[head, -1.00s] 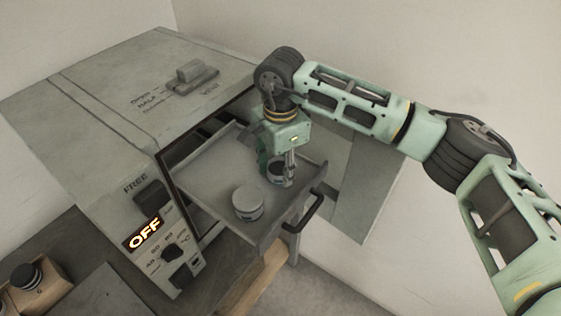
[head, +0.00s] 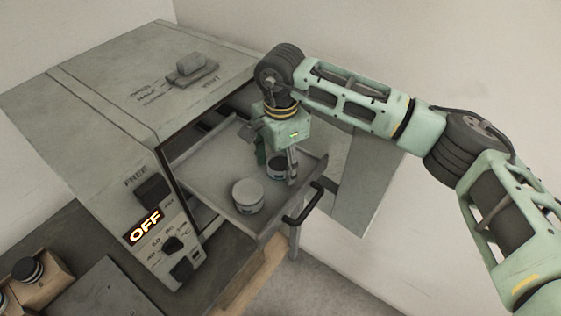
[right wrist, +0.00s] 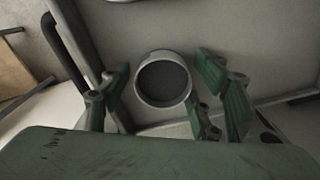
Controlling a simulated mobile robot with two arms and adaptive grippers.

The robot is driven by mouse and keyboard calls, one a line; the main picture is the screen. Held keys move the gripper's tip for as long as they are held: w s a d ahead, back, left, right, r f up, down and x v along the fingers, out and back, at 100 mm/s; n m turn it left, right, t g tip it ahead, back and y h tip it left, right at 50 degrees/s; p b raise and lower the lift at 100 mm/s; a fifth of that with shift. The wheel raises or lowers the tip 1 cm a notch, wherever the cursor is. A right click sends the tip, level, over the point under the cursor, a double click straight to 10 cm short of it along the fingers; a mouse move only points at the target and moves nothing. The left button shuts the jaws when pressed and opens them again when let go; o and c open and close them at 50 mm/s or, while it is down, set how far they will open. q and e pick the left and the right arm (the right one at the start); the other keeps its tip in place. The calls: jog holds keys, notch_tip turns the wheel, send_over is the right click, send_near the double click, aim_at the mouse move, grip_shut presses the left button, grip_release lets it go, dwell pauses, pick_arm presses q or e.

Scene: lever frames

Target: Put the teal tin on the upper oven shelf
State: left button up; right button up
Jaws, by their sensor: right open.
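My left gripper is out of view.
The grey oven (head: 110,95) has a panel with a lit OFF display (head: 146,228). The shelf has a dark handle (head: 303,204) at its front. A wooden box (head: 38,283) with dark-lidded jars stands at bottom left. A wall rises behind the arm.

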aim_at(280, 165)
jog(key=shift+r, duration=0.25)
notch_tip(280, 165, up, 4)
jog(key=b, duration=0.2)
jog(key=shift+r+b, duration=0.1)
jog(key=shift+b, duration=0.3)
notch_tip(280, 165, up, 8)
jog(key=b, duration=0.2)
jog(key=shift+f, duration=0.2)
dwell(0.3)
